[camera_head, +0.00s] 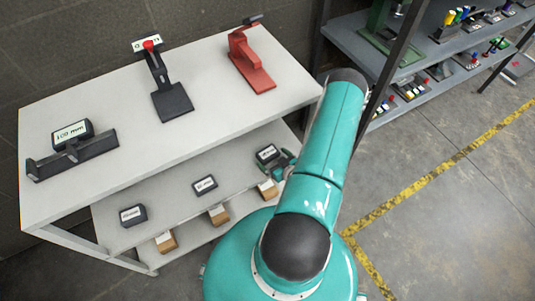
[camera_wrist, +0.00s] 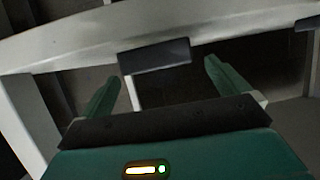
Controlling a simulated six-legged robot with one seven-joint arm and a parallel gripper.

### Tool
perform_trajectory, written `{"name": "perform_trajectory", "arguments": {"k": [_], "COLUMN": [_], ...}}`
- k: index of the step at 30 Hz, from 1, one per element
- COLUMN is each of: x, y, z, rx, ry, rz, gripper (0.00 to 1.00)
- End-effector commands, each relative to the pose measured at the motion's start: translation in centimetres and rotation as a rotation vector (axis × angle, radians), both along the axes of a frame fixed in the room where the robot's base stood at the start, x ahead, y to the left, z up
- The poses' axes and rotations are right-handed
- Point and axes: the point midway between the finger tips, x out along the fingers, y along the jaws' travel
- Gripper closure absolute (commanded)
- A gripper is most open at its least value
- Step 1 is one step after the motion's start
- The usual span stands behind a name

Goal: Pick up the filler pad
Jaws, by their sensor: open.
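Several dark pads with white labels lie on the lower shelf: a left pad (camera_head: 132,215), a middle pad (camera_head: 205,185) and a right pad (camera_head: 267,153). Their labels are too small to read, so I cannot tell which is the filler pad. My gripper (camera_head: 287,166) is beside the right pad in the head view, partly hidden by my arm. In the wrist view my gripper (camera_wrist: 160,74) is open, its two green fingers spread apart. A dark block (camera_wrist: 155,57) shows beyond and between the fingertips, apart from them. Nothing is held.
The light table top (camera_head: 200,125) above the lower shelf carries a black gauge (camera_head: 72,152), a black stand (camera_head: 170,100) and a red stand (camera_head: 250,65). Small cardboard boxes (camera_head: 218,216) sit below the pads.

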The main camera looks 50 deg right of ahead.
Motion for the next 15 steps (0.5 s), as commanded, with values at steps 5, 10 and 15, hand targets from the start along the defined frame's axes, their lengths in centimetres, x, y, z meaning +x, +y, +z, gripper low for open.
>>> {"name": "perform_trajectory", "arguments": {"k": [5,10,15], "x": [2.2,4.4,4.9], "y": [-0.7,-1.3,-1.5], "z": [-0.7,-1.5,-1.7], "rx": [-0.001,-0.001,-0.001], "ry": [-0.002,-0.001,0.000], "rz": [0.000,0.001,0.000], "gripper": [0.00,0.00,0.00]}}
